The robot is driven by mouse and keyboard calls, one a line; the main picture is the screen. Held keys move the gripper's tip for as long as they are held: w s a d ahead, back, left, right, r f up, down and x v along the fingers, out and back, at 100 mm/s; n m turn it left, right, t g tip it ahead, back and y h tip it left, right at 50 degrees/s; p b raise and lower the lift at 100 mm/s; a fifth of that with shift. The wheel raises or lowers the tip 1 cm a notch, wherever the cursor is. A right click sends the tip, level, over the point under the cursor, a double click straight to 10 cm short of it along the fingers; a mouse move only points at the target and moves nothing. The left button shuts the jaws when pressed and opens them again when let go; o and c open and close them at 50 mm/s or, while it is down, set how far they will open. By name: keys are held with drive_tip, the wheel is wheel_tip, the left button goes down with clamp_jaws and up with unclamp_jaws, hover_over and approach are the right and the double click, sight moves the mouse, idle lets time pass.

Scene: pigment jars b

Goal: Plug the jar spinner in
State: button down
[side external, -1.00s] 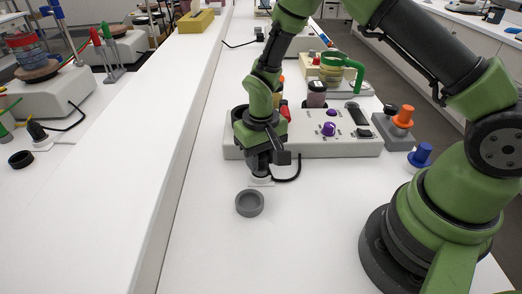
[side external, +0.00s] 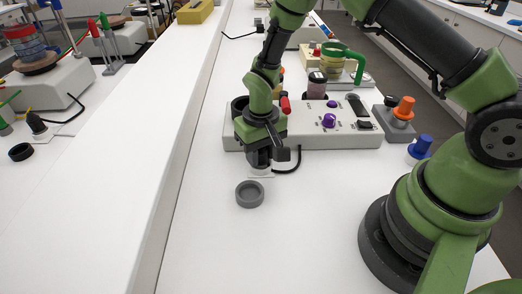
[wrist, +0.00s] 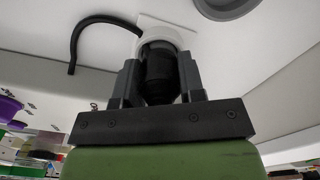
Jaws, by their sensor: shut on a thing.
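My gripper (side external: 259,162) points down over the bench in front of the long pale control box. It is shut on the black plug (wrist: 158,72), which shows between the two fingers in the wrist view (wrist: 160,85). The white socket (wrist: 168,35) on its square plate is right at the plug's far end; its plate also shows under the gripper in the side view (side external: 261,174). I cannot tell how deep the plug sits in it. The black cord (wrist: 76,42) curves away to one side. The jar spinner's pale box (side external: 305,139) carries purple knobs and a dark switch.
A grey round dish (side external: 250,194) stands on the bench just in front of the socket. A dark-lidded jar (side external: 317,84) stands behind the box. A grey block with an orange knob (side external: 403,110) and a blue knob (side external: 421,147) are at right. The front bench is clear.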

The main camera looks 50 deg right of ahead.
drive_tip(key=shift+f, duration=0.15)
drive_tip(key=c, duration=0.6)
unclamp_jaws()
drive_tip(key=shift+c, duration=0.2)
wheel_tip(320, 180, up, 10)
drive_tip(key=shift+r, duration=0.2)
drive_tip(key=s+r+t, duration=0.2)
drive_tip(key=s+r, duration=0.2)
drive_tip(key=r, duration=0.7)
drive_tip(key=s+r+t+y, duration=0.2)
drive_tip(key=s+r+t, duration=0.3)
drive_tip(key=s, duration=0.9)
wheel_tip(320, 180, up, 3)
drive_tip(key=shift+s+d+f+m, duration=0.15)
drive_tip(key=shift+d+m, duration=0.25)
